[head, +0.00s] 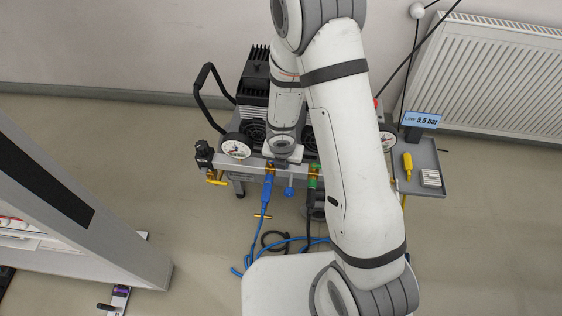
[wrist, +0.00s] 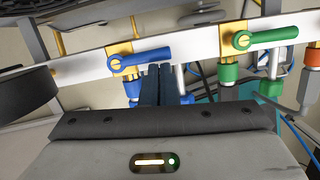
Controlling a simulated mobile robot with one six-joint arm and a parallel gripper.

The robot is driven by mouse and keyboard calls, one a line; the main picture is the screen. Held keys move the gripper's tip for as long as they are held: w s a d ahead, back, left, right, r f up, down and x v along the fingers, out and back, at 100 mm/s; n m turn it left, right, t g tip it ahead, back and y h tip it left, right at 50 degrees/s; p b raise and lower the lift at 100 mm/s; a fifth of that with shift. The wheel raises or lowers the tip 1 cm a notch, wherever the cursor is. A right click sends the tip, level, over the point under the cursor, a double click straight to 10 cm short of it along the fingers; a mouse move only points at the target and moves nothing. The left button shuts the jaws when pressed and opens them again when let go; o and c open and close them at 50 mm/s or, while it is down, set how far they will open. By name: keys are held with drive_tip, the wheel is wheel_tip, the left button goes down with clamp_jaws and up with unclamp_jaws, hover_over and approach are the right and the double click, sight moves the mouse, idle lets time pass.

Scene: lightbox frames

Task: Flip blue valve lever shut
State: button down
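The blue valve lever (wrist: 142,58) shows in the wrist view on a brass valve body (wrist: 119,48) on the white manifold bar. It lies roughly sideways along the bar, its free end to the right, across the line of the blue hose fitting (wrist: 132,90) below. My gripper (wrist: 159,68) has its two dark fingers close together, apparently shut with nothing between them. The fingertips are just below the lever's right part; whether they touch it I cannot tell. In the head view my gripper (head: 284,150) is over the manifold, and the lever is largely hidden there.
A green valve lever (wrist: 265,38) is to the right on the same bar. Pressure gauges (head: 235,147) sit at the bar's ends. A blue hose (head: 263,206) hangs down in front. A side tray (head: 422,157) holds a yellow tool (head: 408,164). A radiator (head: 492,82) is behind right.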

drive_tip(key=shift+r, duration=0.15)
drive_tip(key=p+v, duration=0.8)
drive_tip(key=v, duration=0.1)
drive_tip(key=shift+s+r+p, duration=0.15)
drive_tip(key=shift+r+p, duration=0.15)
drive_tip(key=shift+r, duration=0.05)
drive_tip(key=s+d+r+m+t+h+p, duration=0.1)
drive_tip(key=d+r+m+p, duration=0.3)
drive_tip(key=r+m, duration=0.6)
drive_tip(key=s+d+r+m+h+p, duration=0.15)
drive_tip(key=d+r+m, duration=0.45)
drive_tip(key=r, duration=0.8)
drive_tip(key=s+r+m+y+p, duration=0.3)
drive_tip(key=s+r+m+p, duration=0.3)
drive_tip(key=s+r+m, duration=0.7)
wheel_tip(320, 180, up, 4)
drive_tip(key=m, duration=0.3)
drive_tip(key=shift+s+f+g, duration=0.2)
drive_tip(key=shift+g, duration=0.2)
